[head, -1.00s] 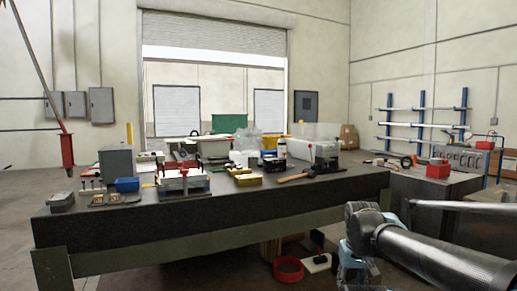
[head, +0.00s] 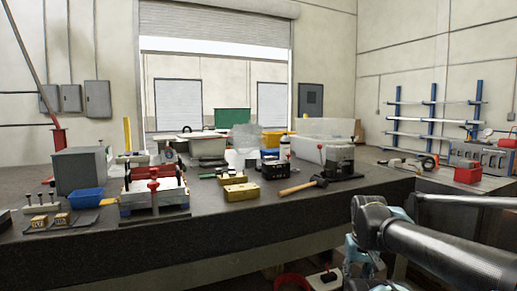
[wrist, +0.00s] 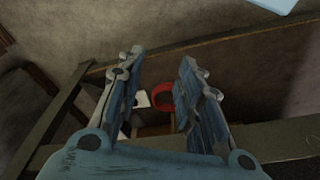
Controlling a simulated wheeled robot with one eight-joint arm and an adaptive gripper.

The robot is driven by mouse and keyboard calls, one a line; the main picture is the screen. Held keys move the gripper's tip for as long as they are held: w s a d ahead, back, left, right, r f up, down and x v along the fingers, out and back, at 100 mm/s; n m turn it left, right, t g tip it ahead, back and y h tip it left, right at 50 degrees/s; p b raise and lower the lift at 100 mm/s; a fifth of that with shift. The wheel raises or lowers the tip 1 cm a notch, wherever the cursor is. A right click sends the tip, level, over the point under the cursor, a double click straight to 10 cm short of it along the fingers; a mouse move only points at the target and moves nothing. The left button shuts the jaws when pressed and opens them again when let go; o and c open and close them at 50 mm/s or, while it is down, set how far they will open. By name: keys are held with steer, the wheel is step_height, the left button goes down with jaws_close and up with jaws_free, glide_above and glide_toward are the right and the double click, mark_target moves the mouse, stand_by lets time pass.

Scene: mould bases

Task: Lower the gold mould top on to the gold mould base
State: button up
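Two gold blocks lie on the dark workbench in the head view, the nearer one (head: 240,191) just in front of the farther one (head: 234,178). I cannot tell which is the mould top and which the mould base. They look separate, side by side rather than stacked. My gripper (wrist: 160,64) is open and empty in the wrist view, pointing down past the bench edge. In the head view it shows partly at the lower right, in front of the bench and well away from the gold blocks. The gold blocks are not in the wrist view.
A hammer (head: 302,186) lies right of the gold blocks, with a black box (head: 275,169) behind. A white mould with red knobs (head: 155,190) stands to their left. A blue bin (head: 86,200) is farther left. The bench front (head: 250,240) is clear. A red ring (wrist: 161,97) lies below.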

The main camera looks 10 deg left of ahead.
steer(key=shift+w+d, duration=0.15)
steer(key=shift+w, duration=0.35)
steer(key=o, duration=0.4)
steer(key=shift+s+r, duration=0.15)
steer(key=o, duration=0.8)
steer(key=r, duration=0.1)
steer(key=a+r+n, duration=0.1)
steer(key=shift+w+r, duration=0.3)
steer(key=shift+r, duration=0.05)
steer(key=shift+c, duration=0.2)
steer(key=w+a+r+n+g+y, duration=0.1)
steer(key=w+a+r+n, duration=0.5)
steer(key=r, duration=0.3)
steer(key=w+a+r+n+g+y, duration=0.1)
steer(key=w+a+r+n, duration=0.35)
steer(key=w+r, duration=0.35)
step_height(320, 180, up, 15)
steer(key=n+g+y, duration=0.2)
steer(key=n, duration=1.1)
glide_above(242, 188)
steer(key=w+d, duration=0.5)
steer(key=shift+m+g, duration=0.25)
steer(key=shift+g, duration=0.05)
steer(key=x, duration=1.7)
steer(key=shift+d+f, duration=0.15)
steer(key=shift+f, duration=0.2)
steer(key=shift+c, duration=0.3)
